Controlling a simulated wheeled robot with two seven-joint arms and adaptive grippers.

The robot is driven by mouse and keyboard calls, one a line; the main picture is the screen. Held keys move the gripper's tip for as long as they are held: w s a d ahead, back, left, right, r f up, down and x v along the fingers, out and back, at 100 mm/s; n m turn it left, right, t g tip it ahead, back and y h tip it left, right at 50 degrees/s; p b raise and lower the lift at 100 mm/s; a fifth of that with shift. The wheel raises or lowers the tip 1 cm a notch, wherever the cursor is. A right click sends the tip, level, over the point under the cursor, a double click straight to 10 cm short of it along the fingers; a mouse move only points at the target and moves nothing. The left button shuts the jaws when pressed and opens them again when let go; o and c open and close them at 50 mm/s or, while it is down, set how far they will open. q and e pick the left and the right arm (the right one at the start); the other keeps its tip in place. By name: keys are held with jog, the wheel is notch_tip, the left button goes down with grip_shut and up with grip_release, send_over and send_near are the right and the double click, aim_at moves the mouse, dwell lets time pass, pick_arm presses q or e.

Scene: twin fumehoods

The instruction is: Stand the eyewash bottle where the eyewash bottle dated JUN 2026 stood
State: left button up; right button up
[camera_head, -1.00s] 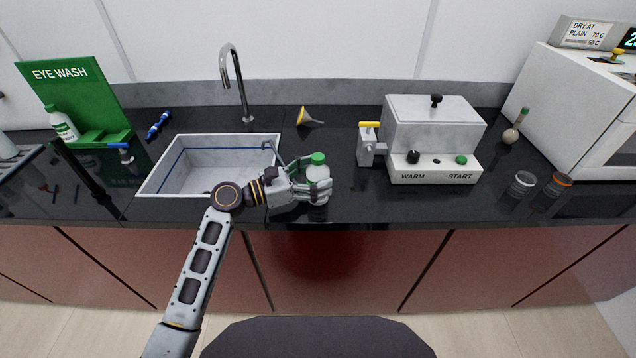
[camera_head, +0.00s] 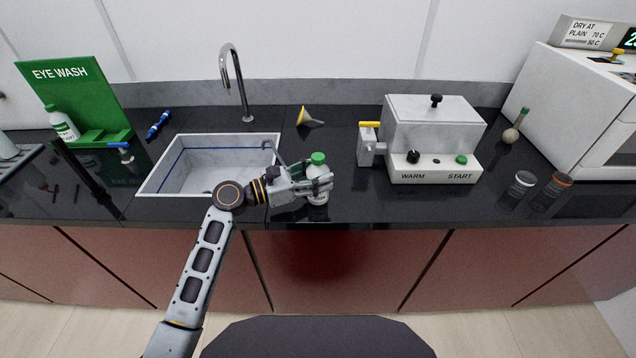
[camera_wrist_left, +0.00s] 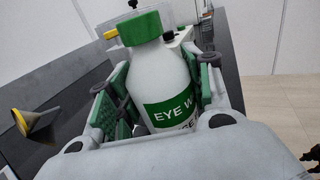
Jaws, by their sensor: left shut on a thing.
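A white eyewash bottle (camera_head: 318,198) with a green cap is upright between the fingers of my left gripper (camera_head: 318,184), right of the sink near the counter's front edge. The gripper is shut on it. I cannot tell whether its base touches the counter. In the left wrist view the bottle (camera_wrist_left: 162,75) shows a green label reading "EYE W"; the fingers hide the rest and no date is readable. Another white bottle (camera_head: 63,124) with a green cap stands at the left side of the green EYE WASH stand (camera_head: 85,90). Its date is too small to read. My right gripper is not in view.
The sink (camera_head: 160,180) with its tall tap (camera_head: 238,85) lies between the bottle and the stand. A blue pen-like object (camera_head: 158,125) and a blue-topped fixture (camera_head: 122,150) are near the stand. A funnel (camera_head: 308,118) and a WARM/START device (camera_head: 435,140) are to the right.

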aim_at(318, 156)
pick_arm(q)
jog(key=shift+c, duration=0.6)
jog(key=shift+r, duration=0.1)
jog(key=shift+c, duration=0.2)
jog(key=shift+r, duration=0.55)
notch_tip(318, 156, up, 8)
jog(key=shift+f+p, duration=0.15)
jog(key=shift+p, duration=0.55)
jog(key=shift+r, duration=0.5)
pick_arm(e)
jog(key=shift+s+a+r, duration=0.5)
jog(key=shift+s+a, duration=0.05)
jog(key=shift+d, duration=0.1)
